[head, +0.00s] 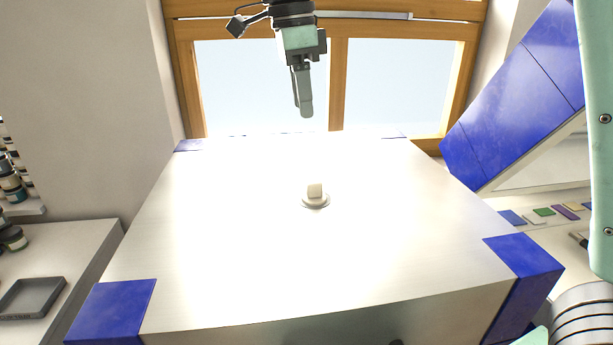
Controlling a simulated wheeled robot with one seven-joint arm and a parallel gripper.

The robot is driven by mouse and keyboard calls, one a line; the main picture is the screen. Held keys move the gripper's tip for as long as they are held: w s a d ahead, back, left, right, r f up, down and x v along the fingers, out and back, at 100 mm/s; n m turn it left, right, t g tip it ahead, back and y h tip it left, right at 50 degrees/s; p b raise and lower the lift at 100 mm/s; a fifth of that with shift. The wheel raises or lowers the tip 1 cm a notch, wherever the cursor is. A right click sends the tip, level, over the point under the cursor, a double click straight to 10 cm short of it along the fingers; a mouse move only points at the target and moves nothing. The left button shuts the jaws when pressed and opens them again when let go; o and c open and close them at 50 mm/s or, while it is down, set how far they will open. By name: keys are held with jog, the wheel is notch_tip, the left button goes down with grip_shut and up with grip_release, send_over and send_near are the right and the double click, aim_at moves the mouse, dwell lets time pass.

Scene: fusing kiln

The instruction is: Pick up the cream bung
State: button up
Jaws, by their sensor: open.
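The cream bung (315,189) is a small pale block on a round, wider base. It sits upright near the middle of the broad white metal top (240,240) in the head view. My gripper (305,108) hangs above the far part of the top, up and slightly left of the bung in the picture. It points down, is clear of the bung and is empty. It is seen edge-on, so one finger mostly hides the other.
Blue corner blocks (112,308) edge the top. A blue slanted panel (515,95) rises at right. A grey tray (32,297) and jars (14,238) lie on the left bench. Coloured strips (543,212) lie at right. The top around the bung is clear.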

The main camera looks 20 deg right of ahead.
jog(key=p, duration=0.2)
send_near(314, 181)
jog(key=f, duration=0.5)
jog(key=shift+d, duration=0.25)
jog(key=shift+s+d+f+p, duration=0.15)
jog(key=shift+f+p, duration=0.4)
jog(key=shift+f, duration=0.75)
jog(key=shift+d+f+p, duration=0.25)
jog(key=shift+f+p, duration=0.3)
jog(key=shift+f, duration=0.75)
grip_shut()
notch_tip(314, 181, up, 10)
jog(key=shift+r+b, duration=0.1)
jog(key=shift+b, duration=1.1)
